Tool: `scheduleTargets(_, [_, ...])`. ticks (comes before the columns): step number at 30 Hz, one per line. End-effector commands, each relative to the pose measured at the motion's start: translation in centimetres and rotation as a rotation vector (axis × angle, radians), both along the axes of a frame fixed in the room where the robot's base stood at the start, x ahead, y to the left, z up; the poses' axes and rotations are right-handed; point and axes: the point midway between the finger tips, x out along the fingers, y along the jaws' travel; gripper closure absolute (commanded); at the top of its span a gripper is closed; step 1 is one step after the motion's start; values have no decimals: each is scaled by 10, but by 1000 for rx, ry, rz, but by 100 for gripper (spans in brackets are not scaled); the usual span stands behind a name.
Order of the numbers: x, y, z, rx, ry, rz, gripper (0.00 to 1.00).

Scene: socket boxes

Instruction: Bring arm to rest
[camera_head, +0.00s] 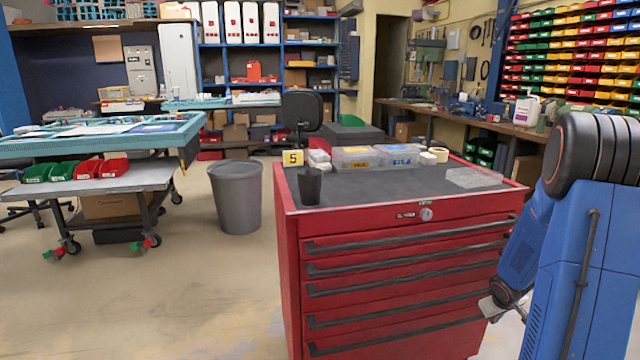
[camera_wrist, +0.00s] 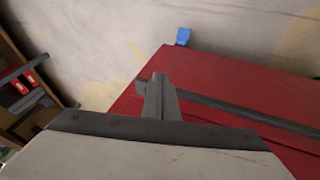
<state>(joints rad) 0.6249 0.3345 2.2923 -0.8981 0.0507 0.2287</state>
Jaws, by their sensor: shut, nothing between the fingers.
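My arm stands at the right edge of the head view, bent downward. My gripper (camera_head: 490,308) hangs low in front of the right part of the red drawer cabinet (camera_head: 395,270). Its fingertips are hard to make out there. In the wrist view my gripper (camera_wrist: 159,88) is shut and empty. The cabinet's red front (camera_wrist: 225,90) with a dark drawer handle (camera_wrist: 250,114) shows beyond the fingers. I cannot tell how wide the gap to the cabinet is.
A grey bin (camera_head: 236,196) and a wheeled table (camera_head: 100,182) stand to the left. Floor between bin and cabinet is clear.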

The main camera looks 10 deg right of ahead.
Motion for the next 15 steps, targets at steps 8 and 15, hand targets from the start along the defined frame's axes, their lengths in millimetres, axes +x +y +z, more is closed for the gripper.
scheduleTargets(8, [-9,52,82,-45,-21,-42,100])
scheduleTargets(15, [-31,102,138,-49,-36,-75,100])
